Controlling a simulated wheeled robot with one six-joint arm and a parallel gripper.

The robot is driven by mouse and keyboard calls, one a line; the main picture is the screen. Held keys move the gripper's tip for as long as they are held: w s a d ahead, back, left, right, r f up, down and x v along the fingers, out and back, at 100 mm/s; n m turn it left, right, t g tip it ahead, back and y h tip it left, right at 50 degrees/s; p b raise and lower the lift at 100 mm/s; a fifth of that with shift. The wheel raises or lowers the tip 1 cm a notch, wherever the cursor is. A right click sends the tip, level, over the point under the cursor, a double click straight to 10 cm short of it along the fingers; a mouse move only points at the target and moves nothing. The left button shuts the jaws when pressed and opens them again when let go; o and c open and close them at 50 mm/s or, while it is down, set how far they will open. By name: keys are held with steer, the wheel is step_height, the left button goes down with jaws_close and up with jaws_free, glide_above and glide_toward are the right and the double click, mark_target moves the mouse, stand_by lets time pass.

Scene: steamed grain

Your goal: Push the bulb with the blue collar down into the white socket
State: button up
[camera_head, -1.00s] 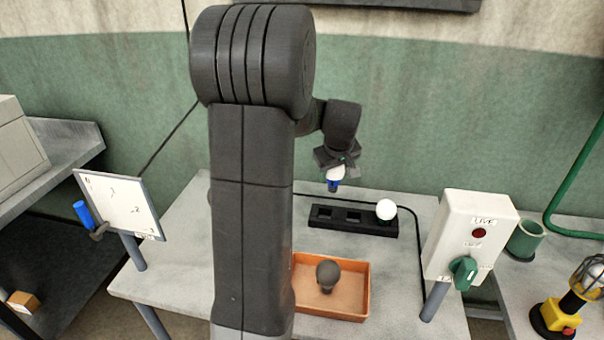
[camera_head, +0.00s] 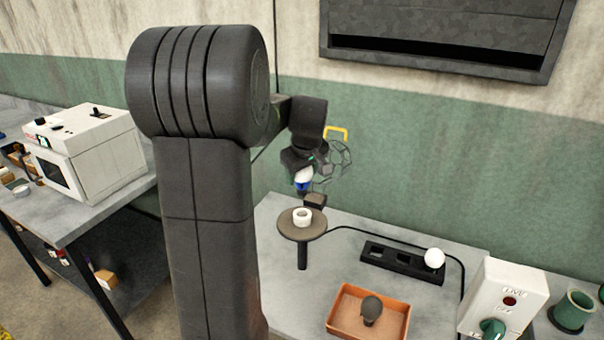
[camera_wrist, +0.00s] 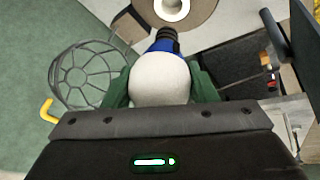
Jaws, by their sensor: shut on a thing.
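My gripper (camera_head: 302,176) is shut on the bulb with the blue collar (camera_head: 303,183). The bulb hangs with its blue collar and dark base downward. In the wrist view the white globe of the bulb (camera_wrist: 162,82) sits between the green fingers. The white socket (camera_head: 302,216) stands on a round brown plate (camera_head: 287,229) on a post. The bulb is above and apart from the socket in the head view. The socket also shows in the wrist view (camera_wrist: 185,10), cut by the top edge, beyond the bulb's base.
A wire cage (camera_wrist: 88,75) with a yellow hook hangs close beside my gripper. A black strip (camera_head: 378,256) holds a white bulb (camera_head: 434,258). An orange tray (camera_head: 335,329) holds a dark bulb (camera_head: 371,310). A white switch box (camera_head: 500,300) stands at right.

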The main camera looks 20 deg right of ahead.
mark_target(303, 196)
steer(key=shift+f+b, duration=1.75)
steer(key=shift+f, duration=1)
steer(key=shift+f+b, duration=0.6)
steer(key=shift+f, duration=0.05)
steer(key=shift+f+b, duration=0.3)
steer(key=shift+f, duration=0.05)
steer(key=shift+f, duration=0.15)
steer(key=shift+f+b, duration=0.5)
steer(key=o, duration=1.1)
